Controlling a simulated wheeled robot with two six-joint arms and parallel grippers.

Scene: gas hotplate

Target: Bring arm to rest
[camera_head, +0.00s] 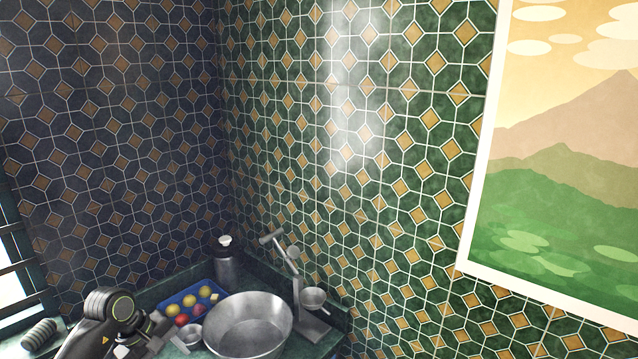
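My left arm comes in at the lower left corner, with a dark round joint near the counter. My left gripper (157,332) appears small at the end of this arm, close to a small metal cup (190,336). I cannot tell whether it touches the cup or whether its fingers are open or shut. My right arm and gripper are not in view. No gas hotplate shows in this view.
A large metal bowl (247,325) stands on the green counter (180,279). Behind it are a blue tray (167,309) of colourful round items, a metal bottle (227,265) and a metal press-like stand (285,265). Tiled walls close the corner; a picture (560,170) hangs right.

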